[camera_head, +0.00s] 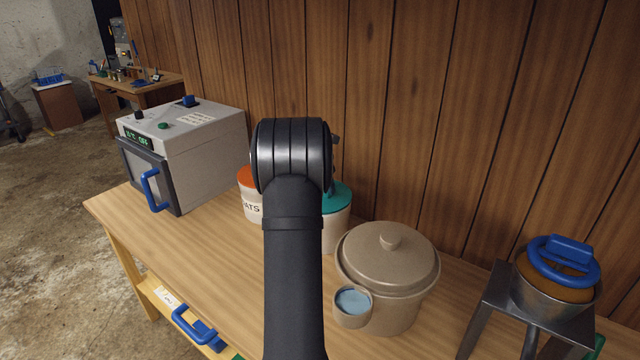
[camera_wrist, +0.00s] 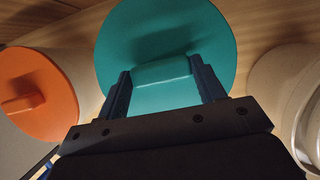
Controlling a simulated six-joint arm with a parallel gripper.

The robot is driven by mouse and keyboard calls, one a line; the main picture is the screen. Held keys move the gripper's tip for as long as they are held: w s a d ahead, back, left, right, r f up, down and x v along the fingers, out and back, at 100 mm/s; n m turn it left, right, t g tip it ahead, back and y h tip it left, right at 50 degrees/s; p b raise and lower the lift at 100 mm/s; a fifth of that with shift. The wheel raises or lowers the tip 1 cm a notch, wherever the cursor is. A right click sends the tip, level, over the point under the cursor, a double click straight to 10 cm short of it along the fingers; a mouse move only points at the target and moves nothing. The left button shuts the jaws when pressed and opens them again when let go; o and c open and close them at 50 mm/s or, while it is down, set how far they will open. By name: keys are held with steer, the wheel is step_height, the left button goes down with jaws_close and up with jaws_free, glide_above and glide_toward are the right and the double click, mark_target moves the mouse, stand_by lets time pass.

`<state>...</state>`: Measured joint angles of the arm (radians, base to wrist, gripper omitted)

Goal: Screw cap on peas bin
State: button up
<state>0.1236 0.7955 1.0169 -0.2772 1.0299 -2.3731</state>
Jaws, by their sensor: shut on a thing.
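A teal cap (camera_head: 337,197) sits at the top of a white bin (camera_head: 335,235), partly hidden behind my arm. The bin's label is hidden, so I cannot read whether it says peas. In the wrist view the teal cap (camera_wrist: 205,30) fills the middle, with a raised grip bar across it. My gripper (camera_wrist: 160,70) is shut on that bar, one finger at each end. In the head view my arm hides the gripper. I cannot tell how tightly the cap sits on the bin.
An orange-capped bin (camera_head: 250,205) with a label ending in "ATS" stands close on the left. A lidded beige pot (camera_head: 385,290) with a small blue-topped cup stands right. A grey oven (camera_head: 190,150) is at left, and a metal stand (camera_head: 500,300) at far right.

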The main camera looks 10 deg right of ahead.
steer(key=shift+f, duration=0.35)
stand_by(0.6)
steer(key=o, duration=0.4)
steer(key=shift+c, duration=1)
steer(key=shift+w+m+g+h, duration=0.1)
steer(key=shift+m+g+h, duration=0.2)
steer(key=shift+m, duration=0.85)
steer(key=shift+m+g+h, duration=0.2)
steer(key=shift+m+g, duration=0.2)
steer(key=shift+m, duration=0.75)
steer(key=shift+r, duration=0.1)
steer(key=shift+a, duration=0.1)
steer(key=m+g, duration=0.1)
steer(key=m, duration=0.3)
steer(key=shift+w+g, duration=0.15)
steer(key=shift+g, duration=0.25)
steer(key=shift+m, duration=0.3)
